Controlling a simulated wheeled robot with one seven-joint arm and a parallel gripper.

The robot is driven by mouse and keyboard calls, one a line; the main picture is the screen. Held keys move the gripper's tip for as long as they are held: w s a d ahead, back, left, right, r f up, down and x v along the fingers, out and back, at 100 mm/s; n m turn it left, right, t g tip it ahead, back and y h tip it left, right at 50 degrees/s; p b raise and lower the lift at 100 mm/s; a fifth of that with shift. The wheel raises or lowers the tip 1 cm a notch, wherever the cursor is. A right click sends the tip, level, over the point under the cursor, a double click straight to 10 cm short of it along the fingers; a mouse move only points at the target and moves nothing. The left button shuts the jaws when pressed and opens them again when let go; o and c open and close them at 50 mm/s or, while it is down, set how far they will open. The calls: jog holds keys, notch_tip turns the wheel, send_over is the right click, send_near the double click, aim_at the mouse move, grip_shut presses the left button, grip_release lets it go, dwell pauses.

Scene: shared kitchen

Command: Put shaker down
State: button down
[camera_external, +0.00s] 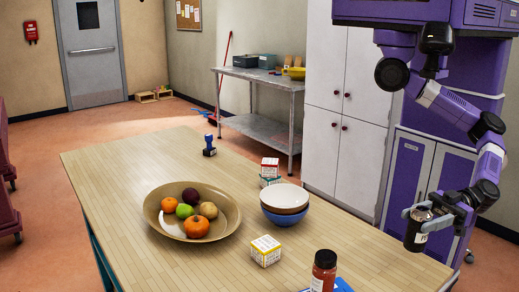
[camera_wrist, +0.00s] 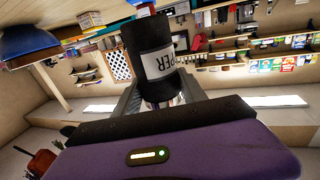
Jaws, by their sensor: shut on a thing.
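The shaker (camera_external: 418,229) is a small dark jar with a white label, and in the external view it hangs at the right, by the right edge of the wooden table (camera_external: 120,168). My gripper (camera_external: 421,212) is shut on it. In the wrist view the shaker (camera_wrist: 152,50) has a black top and a white label with partly readable letters, "PPER". It sits between the fingers of my gripper (camera_wrist: 160,100). I cannot tell its exact height above the table.
On the table are a tan bowl of fruit (camera_external: 160,222), stacked bowls (camera_external: 284,204), small boxes (camera_external: 265,250), a red-filled jar (camera_external: 323,272) and a blue stamp-like object (camera_external: 209,146). A metal shelf (camera_external: 262,80) stands behind.

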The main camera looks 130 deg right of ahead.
notch_tip(320, 180, up, 11)
jog(key=shift+r, duration=0.2)
jog(key=shift+w+a+f+y, duration=0.15)
jog(key=shift+a+y, duration=0.15)
jog(key=shift+a, duration=0.1)
jog(key=s+a+f+n+g+y, duration=0.4)
jog(key=s+a+f+n+y, duration=0.65)
jog(key=a+y, duration=0.4)
jog(key=shift+w+d+f+t, duration=0.55)
jog(key=shift+w+d, duration=2.45)
jog(key=shift+d, duration=0.7)
jog(key=w+d+r+m+t+h, duration=0.1)
jog(key=d+r+m+h, duration=0.1)
jog(key=r+m+h, duration=0.1)
jog(key=w+d+r+m+t+h, duration=0.1)
jog(key=w+d+r+m+h, duration=0.1)
jog(key=h, duration=0.5)
jog(key=w+d+r+m+t+h, duration=0.1)
jog(key=d+r+m+h, duration=0.3)
jog(key=r, duration=0.3)
jog(key=shift+w+m+h, duration=0.15)
jog(key=shift+m+h, duration=0.6)
jog(key=shift+m, duration=0.1)
